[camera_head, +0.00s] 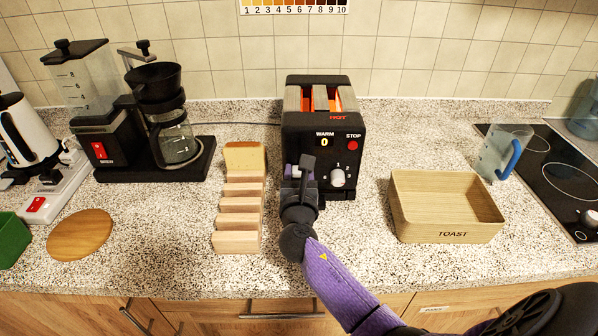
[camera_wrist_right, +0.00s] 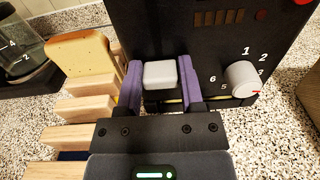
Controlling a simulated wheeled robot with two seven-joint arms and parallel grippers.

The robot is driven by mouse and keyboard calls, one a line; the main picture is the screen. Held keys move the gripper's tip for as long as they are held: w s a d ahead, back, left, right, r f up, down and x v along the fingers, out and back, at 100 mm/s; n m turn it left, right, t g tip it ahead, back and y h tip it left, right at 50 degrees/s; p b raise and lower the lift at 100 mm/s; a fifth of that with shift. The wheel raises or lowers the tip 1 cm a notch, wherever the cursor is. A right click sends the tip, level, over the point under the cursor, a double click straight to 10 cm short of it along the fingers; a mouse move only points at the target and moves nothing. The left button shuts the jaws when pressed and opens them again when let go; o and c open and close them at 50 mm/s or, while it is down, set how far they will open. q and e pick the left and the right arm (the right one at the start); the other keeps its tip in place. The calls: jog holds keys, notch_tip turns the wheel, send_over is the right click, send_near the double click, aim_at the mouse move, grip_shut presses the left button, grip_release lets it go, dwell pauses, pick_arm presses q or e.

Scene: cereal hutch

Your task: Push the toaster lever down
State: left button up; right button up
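The black toaster (camera_head: 333,126) stands upright against the back wall, with orange glow in its slots and "HOT" lit in red. Its front shows "WARM 0", a red STOP button and a white dial (camera_head: 337,177), which also appears in the right wrist view (camera_wrist_right: 241,78). The light grey lever (camera_wrist_right: 160,75) sits on the toaster's front, left of the dial. My right gripper (camera_wrist_right: 160,84) is at the toaster front, its two purple fingers apart on either side of the lever, with small gaps visible. In the head view the gripper mostly hides the lever.
A wooden rack (camera_head: 237,220) holding a bread slice (camera_head: 244,157) stands left of my right gripper. A wooden TOAST box (camera_head: 447,235) is right. A coffee maker (camera_head: 160,100), round board (camera_head: 80,234), and clear jug (camera_head: 500,150) stand farther out. The counter between toaster and box is clear.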

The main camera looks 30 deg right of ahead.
jog(key=o, duration=0.4)
jog(key=shift+f, duration=0.25)
jog(key=shift+r, duration=0.1)
jog(key=p+v, duration=0.1)
jog(key=v, duration=0.9)
jog(key=shift+p, duration=0.35)
